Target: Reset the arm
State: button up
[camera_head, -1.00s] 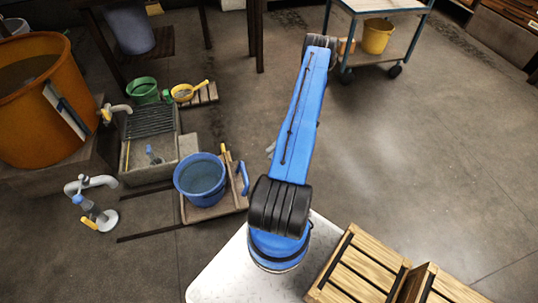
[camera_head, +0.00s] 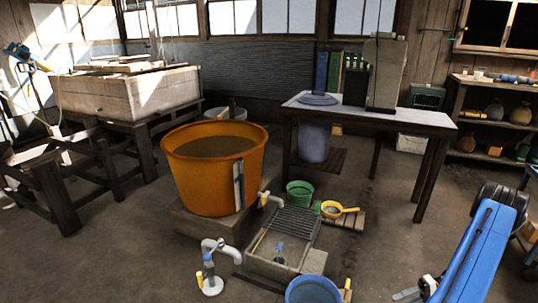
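My blue arm (camera_head: 470,262) reaches into the lower right corner of the head view, with a black ribbed joint at its upper end. A small pale grey part (camera_head: 428,286) shows just left of the arm at the bottom edge. It may be the end of my arm, but it is too small and cut off to make out fingers. I cannot tell whether my gripper is open or shut. I see nothing held.
A large orange tub (camera_head: 212,180) stands left of centre. A stone sink (camera_head: 282,250), a grey tap (camera_head: 215,262), a blue bucket (camera_head: 313,291) and a yellow ladle (camera_head: 334,209) are in front. A table (camera_head: 420,119) stands behind. Floor between sink and arm is clear.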

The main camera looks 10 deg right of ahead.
jog(key=w+a+r+n+g+h, duration=0.1)
jog(key=w+a+r+h, duration=0.15)
jog(key=a+r, duration=0.6)
jog(key=w+a+r+g+h, duration=0.2)
jog(key=a+r+h, duration=0.15)
jog(key=r, duration=1.05)
jog(key=w+a+r+n+g+h, duration=0.1)
jog(key=w+a+r+h, duration=0.15)
jog(key=a+r, duration=0.6)
jog(key=s+a+r+t+h, duration=0.1)
jog(key=s+a+r+h, duration=0.1)
jog(key=s+a+r, duration=0.4)
jog(key=s+a+r+t+h, duration=0.15)
jog(key=a+r, duration=0.25)
jog(key=r, duration=0.4)
jog(key=s+a+r+t+h, duration=0.1)
jog(key=s+a+r+t, duration=0.1)
jog(key=s, duration=0.4)
jog(key=s+a+r+t+h, duration=0.1)
jog(key=s+a+r+t, duration=0.1)
jog(key=s+a, duration=0.3)
jog(key=shift+s+a+r+n+t, duration=0.25)
jog(key=shift+s+r+n+t, duration=0.15)
jog(key=shift+s, duration=0.6)
